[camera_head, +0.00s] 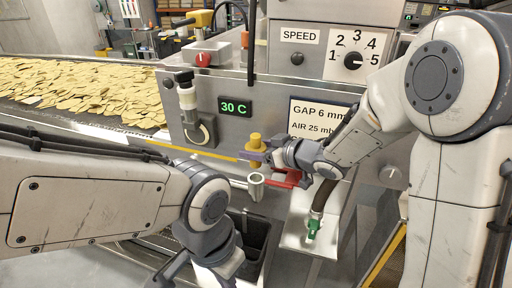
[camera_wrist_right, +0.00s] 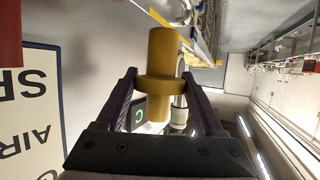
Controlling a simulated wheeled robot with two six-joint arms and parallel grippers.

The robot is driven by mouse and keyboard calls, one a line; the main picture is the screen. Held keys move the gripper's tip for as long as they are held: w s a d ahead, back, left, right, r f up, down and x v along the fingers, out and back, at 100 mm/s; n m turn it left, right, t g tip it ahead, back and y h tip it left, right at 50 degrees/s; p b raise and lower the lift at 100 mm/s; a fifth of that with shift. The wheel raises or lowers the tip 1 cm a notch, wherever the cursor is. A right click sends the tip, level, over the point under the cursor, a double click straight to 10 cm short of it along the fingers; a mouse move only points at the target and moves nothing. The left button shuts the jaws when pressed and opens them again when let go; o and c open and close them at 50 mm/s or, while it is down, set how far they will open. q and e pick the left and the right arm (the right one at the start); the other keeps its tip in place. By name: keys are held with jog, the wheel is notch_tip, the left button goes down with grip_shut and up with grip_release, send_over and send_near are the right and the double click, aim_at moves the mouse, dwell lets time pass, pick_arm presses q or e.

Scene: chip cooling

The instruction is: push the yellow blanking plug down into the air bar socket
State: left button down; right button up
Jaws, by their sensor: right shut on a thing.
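The yellow blanking plug (camera_head: 256,141) is a stepped cylinder with a wide flange. My right gripper (camera_head: 257,157) is shut on it and holds it upright in front of the machine panel. In the right wrist view the plug (camera_wrist_right: 163,50) sits between the two dark fingers of the gripper (camera_wrist_right: 160,88), its flange at the fingertips. A grey tubular socket (camera_head: 256,187) stands just below the plug in the head view, with a visible gap between them. My left arm bends down at the bottom; its gripper is mostly cut off by the lower edge.
A red part (camera_head: 284,178) lies right of the socket, under my right gripper. A dark hose with a green fitting (camera_head: 314,228) hangs farther right. A dark bin (camera_head: 254,236) is below. A conveyor of chips (camera_head: 80,85) runs at the left.

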aim_at(260, 165)
jog(key=shift+f+b, duration=1.2)
jog(key=shift+f, duration=0.65)
jog(key=shift+p, duration=0.3)
jog(key=shift+f+b, duration=1.65)
jog(key=shift+f, duration=0.25)
jog(key=shift+r, duration=0.2)
jog(key=shift+r+p, duration=1.4)
jog(key=shift+p, duration=0.1)
dwell(0.9)
jog(key=shift+f, duration=0.25)
jog(key=shift+f+b, duration=0.3)
jog(key=shift+f, duration=0.05)
